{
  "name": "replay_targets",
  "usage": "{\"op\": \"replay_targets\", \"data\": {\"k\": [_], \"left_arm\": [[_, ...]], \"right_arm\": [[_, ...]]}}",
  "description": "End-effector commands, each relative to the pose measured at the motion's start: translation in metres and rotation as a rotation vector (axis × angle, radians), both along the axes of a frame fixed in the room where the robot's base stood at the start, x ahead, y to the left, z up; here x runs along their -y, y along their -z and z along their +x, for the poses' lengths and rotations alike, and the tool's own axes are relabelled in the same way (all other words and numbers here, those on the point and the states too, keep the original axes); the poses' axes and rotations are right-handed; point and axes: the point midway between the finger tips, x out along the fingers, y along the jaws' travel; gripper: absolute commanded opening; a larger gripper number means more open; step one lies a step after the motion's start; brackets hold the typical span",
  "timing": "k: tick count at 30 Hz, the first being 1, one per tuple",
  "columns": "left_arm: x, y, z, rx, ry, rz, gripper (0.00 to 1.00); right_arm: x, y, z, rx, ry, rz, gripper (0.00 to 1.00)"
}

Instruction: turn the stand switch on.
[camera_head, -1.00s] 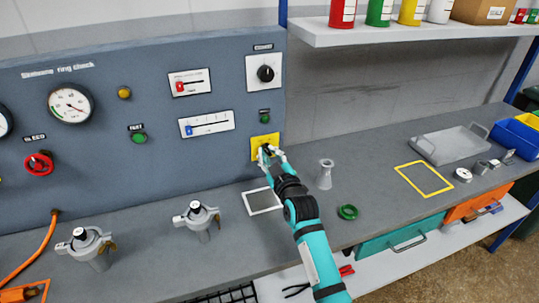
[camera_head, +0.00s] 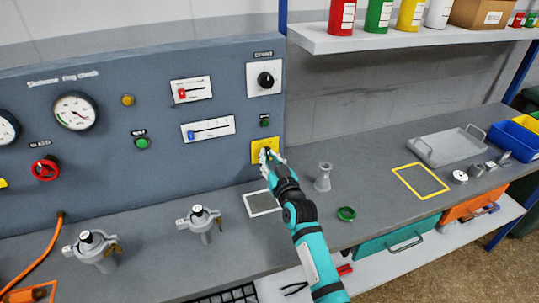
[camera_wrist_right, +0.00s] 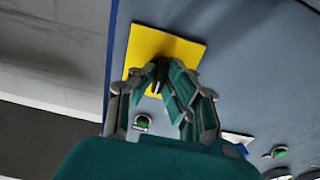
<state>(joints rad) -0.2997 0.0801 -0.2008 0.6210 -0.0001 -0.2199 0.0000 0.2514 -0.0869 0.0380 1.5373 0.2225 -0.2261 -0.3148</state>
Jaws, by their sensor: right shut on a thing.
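The stand switch is a yellow plate (camera_head: 258,156) with a small dark lever, low on the right edge of the blue-grey panel. The plate fills the upper middle of the right wrist view (camera_wrist_right: 150,42). My right gripper (camera_head: 268,158) is at the plate, with its fingertips closed on the dark lever (camera_wrist_right: 160,73). The fingers hide most of the lever, so I cannot tell its exact setting. My left gripper is not in view.
Above the switch are a green lamp (camera_head: 265,122) and a black rotary knob (camera_head: 265,80). Two metal fittings (camera_head: 204,222) stand on the bench to the left. A grey funnel-like piece (camera_head: 323,177) and green ring (camera_head: 346,214) lie right of my arm.

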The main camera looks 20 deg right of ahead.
Motion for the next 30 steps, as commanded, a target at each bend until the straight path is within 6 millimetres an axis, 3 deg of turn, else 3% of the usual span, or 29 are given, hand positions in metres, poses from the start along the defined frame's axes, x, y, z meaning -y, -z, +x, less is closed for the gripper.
{"op": "replay_targets", "data": {"k": [15,30], "left_arm": [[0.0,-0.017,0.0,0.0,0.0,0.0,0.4],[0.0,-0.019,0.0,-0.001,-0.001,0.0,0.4]], "right_arm": [[0.0,-0.002,0.0,-0.012,0.001,0.413,0.0],[0.0,-0.001,0.0,-0.017,0.001,0.544,0.0]]}}
